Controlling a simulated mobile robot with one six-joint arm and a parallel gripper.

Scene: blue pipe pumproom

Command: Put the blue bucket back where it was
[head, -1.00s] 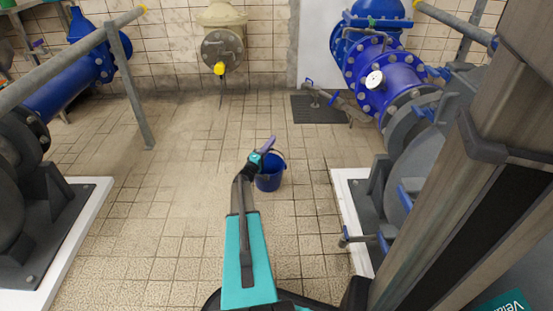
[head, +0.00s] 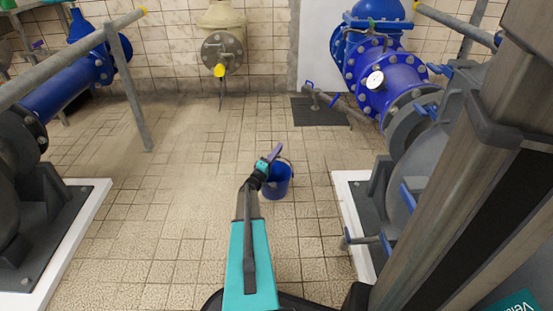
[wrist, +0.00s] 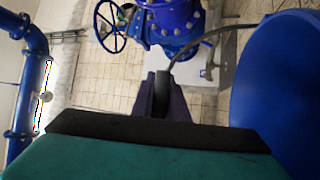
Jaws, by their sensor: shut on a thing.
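The blue bucket (head: 278,184) hangs or stands just right of my gripper (head: 275,152) in the head view, over the middle of the tiled floor. I cannot tell whether its base touches the floor. In the wrist view the bucket (wrist: 280,85) fills the right side. Its thin handle arcs from there to my gripper (wrist: 162,90), whose dark purple fingers are shut on a dark grip on the handle. The inside of the bucket is barely visible.
A grey railing (head: 130,80) and blue pipe (head: 60,90) are at the left. A dark floor grate (head: 320,112) lies at the back. The floor between is clear.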

